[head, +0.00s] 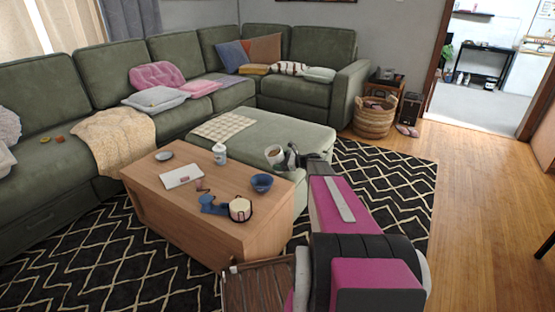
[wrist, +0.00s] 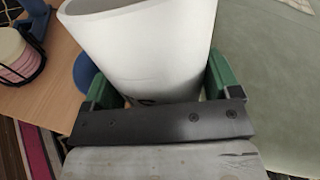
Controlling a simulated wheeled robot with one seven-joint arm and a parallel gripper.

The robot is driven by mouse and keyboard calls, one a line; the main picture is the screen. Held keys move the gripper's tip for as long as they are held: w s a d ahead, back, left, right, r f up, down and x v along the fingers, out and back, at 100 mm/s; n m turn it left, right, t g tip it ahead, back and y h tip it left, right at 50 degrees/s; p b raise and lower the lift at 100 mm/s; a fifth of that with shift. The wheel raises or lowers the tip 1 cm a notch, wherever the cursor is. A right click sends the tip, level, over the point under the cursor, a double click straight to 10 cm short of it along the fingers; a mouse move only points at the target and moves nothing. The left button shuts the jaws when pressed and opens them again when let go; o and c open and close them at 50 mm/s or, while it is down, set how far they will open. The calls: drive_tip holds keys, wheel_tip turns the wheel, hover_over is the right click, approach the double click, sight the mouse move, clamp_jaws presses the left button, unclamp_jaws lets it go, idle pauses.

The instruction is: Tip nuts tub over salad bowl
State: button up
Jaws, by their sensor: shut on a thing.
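The nuts tub (head: 272,160) is a white cup-like container with brown contents showing at its mouth in the head view. My gripper (head: 288,158) is shut on it, with the tub (wrist: 145,45) between the green fingers (wrist: 160,85) in the wrist view. The tub is held up near the table's right end and looks slightly tilted, its mouth towards the left. The salad bowl (head: 262,184) seems to be the blue bowl on the coffee table, below and a little left of the tub. In the wrist view the bowl (wrist: 87,73) is mostly hidden behind the tub. Its inside cannot be made out.
The wooden coffee table (head: 165,200) also bears a white-and-blue jar (head: 220,154), a white flat item (head: 182,176), a small dish (head: 164,156), and a blue object (head: 210,205) beside a caddy of pale round things (head: 240,209). A green ottoman (head: 260,134) stands close behind.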

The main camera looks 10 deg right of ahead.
drive_tip(key=shift+w+f, duration=0.2)
drive_tip(key=shift+f, duration=0.25)
drive_tip(key=shift+w+d+f+n+h, duration=0.15)
drive_tip(key=shift+f+n+h, duration=0.15)
drive_tip(key=shift+f, duration=0.6)
drive_tip(key=shift+s+d+f+n+h, duration=0.15)
drive_tip(key=shift+f+n+h, duration=0.15)
drive_tip(key=shift+f, duration=0.55)
drive_tip(key=shift+w, duration=0.1)
drive_tip(key=shift+d+f+n, duration=0.1)
drive_tip(key=shift+f+n, duration=0.15)
drive_tip(key=shift+n, duration=0.05)
drive_tip(key=shift+r+h, duration=0.1)
drive_tip(key=shift+h, duration=0.3)
drive_tip(key=shift+w+d+r+n, duration=0.1)
drive_tip(key=shift+r+n, duration=0.05)
drive_tip(key=shift+n, duration=0.15)
